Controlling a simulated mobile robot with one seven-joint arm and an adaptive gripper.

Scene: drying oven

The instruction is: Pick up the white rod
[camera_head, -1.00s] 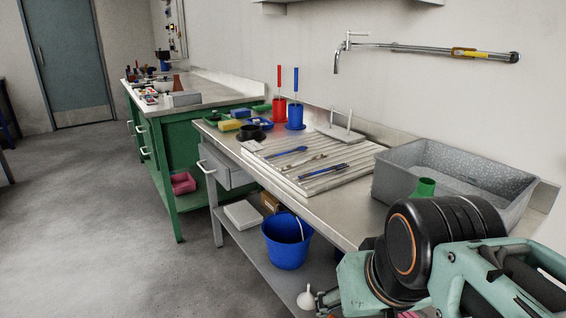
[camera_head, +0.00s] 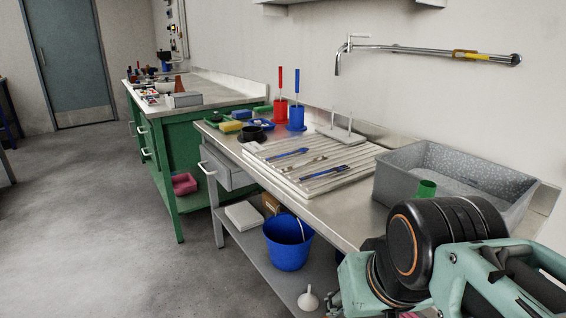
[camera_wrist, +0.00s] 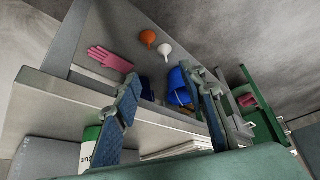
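Two thin white upright rods (camera_head: 350,122) stand on a flat white base at the back of the near bench. A thin pale tool (camera_head: 304,162) lies on the ribbed white drainboard (camera_head: 335,183) between blue-handled tools; I cannot tell which of these is the white rod. My gripper (camera_wrist: 162,88) shows two separate blue-padded fingers in the wrist view, open with nothing between them that I can see held. In the head view my arm fills the lower right, at the bench's front edge, and the fingers are mostly hidden.
Red (camera_head: 280,108) and blue (camera_head: 296,117) holders stand behind the drainboard. A blue bucket (camera_head: 288,243) and white funnel (camera_head: 308,299) sit on the lower shelf. A pink glove (camera_wrist: 108,58) shows in the wrist view.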

